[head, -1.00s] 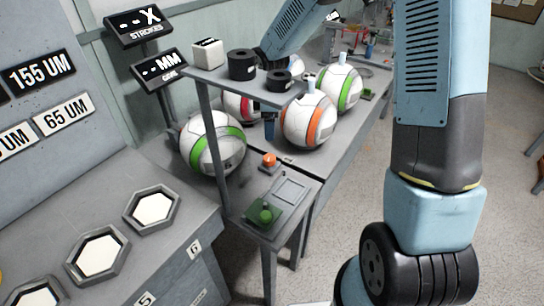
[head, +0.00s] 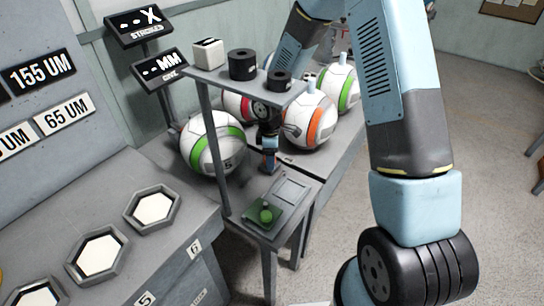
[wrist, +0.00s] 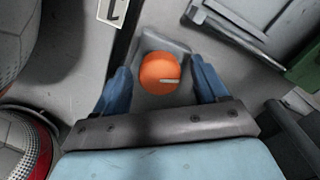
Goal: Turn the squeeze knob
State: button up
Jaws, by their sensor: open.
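An orange round knob (wrist: 158,72) with a white pointer line sits on a grey mount in the wrist view. It is the knob-like thing that fits the squeeze knob, though no name shows on it. My gripper (wrist: 161,82) is open, with one blue finger on each side of the knob. Whether the fingers touch it I cannot tell. In the head view my gripper (head: 269,163) reaches down below the shelf and hides the orange knob.
A shelf (head: 222,79) with a white block and black cylinders (head: 242,65) is above my gripper. Large balls (head: 213,150) stand close by. A partly seen label (wrist: 112,10) lies beside the knob.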

jog(key=shift+f, duration=0.15)
jog(key=c, duration=1.1)
jog(key=shift+o, duration=0.2)
jog(key=shift+d, duration=0.2)
jog(key=shift+a, duration=0.15)
